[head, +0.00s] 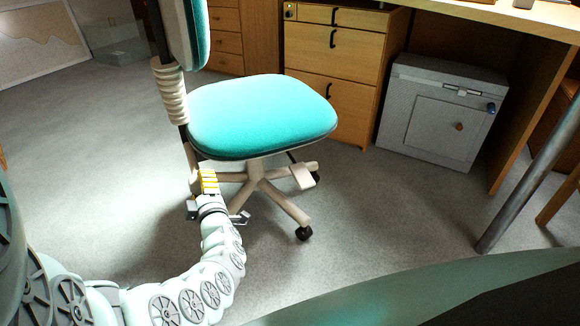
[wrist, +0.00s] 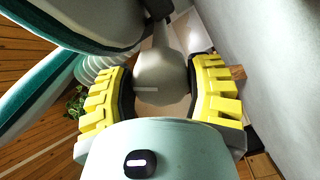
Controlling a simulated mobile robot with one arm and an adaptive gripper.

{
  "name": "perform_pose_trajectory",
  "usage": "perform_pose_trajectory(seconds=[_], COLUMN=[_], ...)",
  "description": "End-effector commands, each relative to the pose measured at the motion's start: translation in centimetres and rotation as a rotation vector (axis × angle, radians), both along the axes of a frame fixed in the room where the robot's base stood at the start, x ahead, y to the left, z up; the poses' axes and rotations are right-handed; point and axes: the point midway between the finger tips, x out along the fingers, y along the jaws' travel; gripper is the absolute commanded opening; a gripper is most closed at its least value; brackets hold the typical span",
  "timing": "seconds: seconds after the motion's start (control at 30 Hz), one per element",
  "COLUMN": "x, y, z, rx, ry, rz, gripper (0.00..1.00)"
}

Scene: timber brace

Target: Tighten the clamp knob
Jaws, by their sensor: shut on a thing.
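A teal office chair (head: 262,115) stands on the grey floor, with a beige star base on casters. My gripper (head: 209,182) is low at the chair's left side, below seat level beside the back support. In the wrist view, the yellow ridged fingers of my gripper (wrist: 162,95) are shut on a grey rounded knob (wrist: 160,72), one finger on each side. The knob's lower part is hidden behind the gripper body. In the head view I cannot make out the knob.
The chair's underside and ribbed sleeve (wrist: 97,68) are close to the fingers in the wrist view. A wooden drawer unit (head: 330,75), a grey cabinet (head: 440,110) and a metal table leg (head: 525,180) stand behind and to the right. The floor at left is clear.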

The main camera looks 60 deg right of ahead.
Motion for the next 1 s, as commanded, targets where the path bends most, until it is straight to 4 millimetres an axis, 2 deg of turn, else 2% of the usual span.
perform_pose_trajectory(seconds=[1.0], x=[0.3], y=[0.34], z=[-0.2], rx=[0.828], ry=[-0.486], rz=[0.003], gripper=[0.19])
